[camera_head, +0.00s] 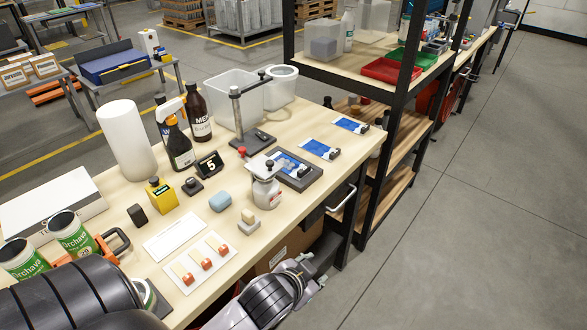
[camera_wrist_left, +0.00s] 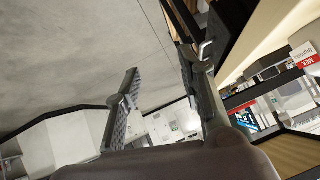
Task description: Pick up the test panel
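Blue-and-white printed panels lie on the workbench in the head view. One panel (camera_head: 286,162) is on a dark grey fixture (camera_head: 302,184), partly hidden by a clear bottle. Two more, a nearer panel (camera_head: 316,147) and a farther panel (camera_head: 348,124), lie on the bench top with dark blocks at their right ends. I cannot tell which one is the test panel. My left gripper (camera_head: 318,262) is beyond the bench's front edge, below the top and apart from the panels. In the wrist view my left gripper (camera_wrist_left: 164,82) is open and empty. My right gripper is not seen.
The clear bottle (camera_head: 266,190) stands just in front of the fixture. A post stand (camera_head: 238,112) is behind it. A metal handle (camera_head: 343,200) projects from the bench front. A black-framed shelf (camera_head: 393,110) stands to the right. The floor (camera_head: 470,220) beyond is clear.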

